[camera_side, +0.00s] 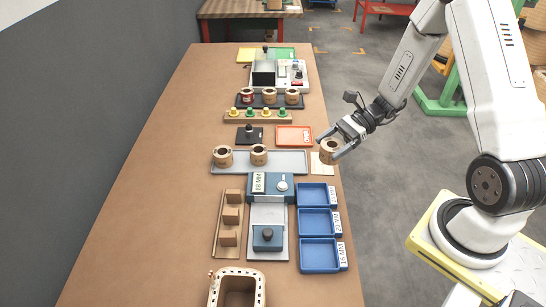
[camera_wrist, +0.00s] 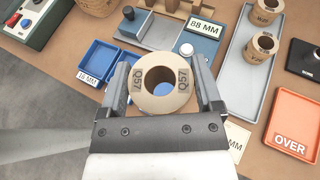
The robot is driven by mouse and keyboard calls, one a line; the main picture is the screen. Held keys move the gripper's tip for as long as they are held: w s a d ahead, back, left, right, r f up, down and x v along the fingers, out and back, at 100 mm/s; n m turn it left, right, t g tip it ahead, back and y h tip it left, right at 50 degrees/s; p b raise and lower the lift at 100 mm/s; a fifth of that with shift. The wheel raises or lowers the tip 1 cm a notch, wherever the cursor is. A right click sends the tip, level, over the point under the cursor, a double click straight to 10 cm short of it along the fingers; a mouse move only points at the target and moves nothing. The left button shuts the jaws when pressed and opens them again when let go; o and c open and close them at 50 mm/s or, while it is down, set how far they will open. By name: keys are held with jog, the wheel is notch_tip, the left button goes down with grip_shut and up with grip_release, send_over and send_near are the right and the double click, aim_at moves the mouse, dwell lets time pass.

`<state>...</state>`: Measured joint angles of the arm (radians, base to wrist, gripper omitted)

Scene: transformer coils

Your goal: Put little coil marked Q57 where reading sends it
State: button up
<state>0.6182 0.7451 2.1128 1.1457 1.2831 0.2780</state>
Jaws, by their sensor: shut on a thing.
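The little coil marked Q57 (camera_wrist: 145,98) is a tan ring with a round hole, seen from above in the wrist view. My gripper (camera_wrist: 162,78) is shut on it, one finger on each side. In the side view the coil (camera_side: 329,154) hangs in my gripper (camera_side: 333,143) by the table's right edge, over or near a pale card (camera_side: 317,170). A blue gauge (camera_side: 270,192) shows "88 MM" on its display (camera_side: 258,183). Three blue trays (camera_side: 335,222) with MM labels stand right of it; one label (camera_wrist: 88,78) looks like "16 MM". An orange tray (camera_wrist: 303,107) reads "OVER".
A long grey tray (camera_side: 288,160) holds two other tan coils (camera_side: 223,158). Behind it are a small black stand (camera_side: 250,136), a row of coloured pegs (camera_side: 258,116) and a dark tray with several coils. A wooden rack (camera_side: 230,225) and a basket (camera_side: 237,288) are nearer. The table's left side is bare.

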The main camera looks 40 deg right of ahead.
jog(key=shift+w, duration=0.2)
jog(key=w+f, duration=0.2)
jog(key=w, duration=0.2)
jog(key=w+d+f, duration=0.1)
jog(key=w+f, duration=0.2)
jog(key=w, duration=0.1)
jog(key=w+f, duration=0.3)
jog(key=w, duration=0.1)
jog(key=shift+w+d+f, duration=0.15)
jog(key=shift+d+f, duration=0.05)
jog(key=shift+d, duration=0.05)
jog(key=shift+w+f, duration=0.4)
jog(key=shift+f, duration=0.05)
jog(key=shift+w+f, duration=0.25)
jog(key=shift+f, duration=0.1)
jog(key=shift+d+f, duration=0.1)
jog(key=shift+f, duration=1.4)
jog(key=shift+f, duration=0.1)
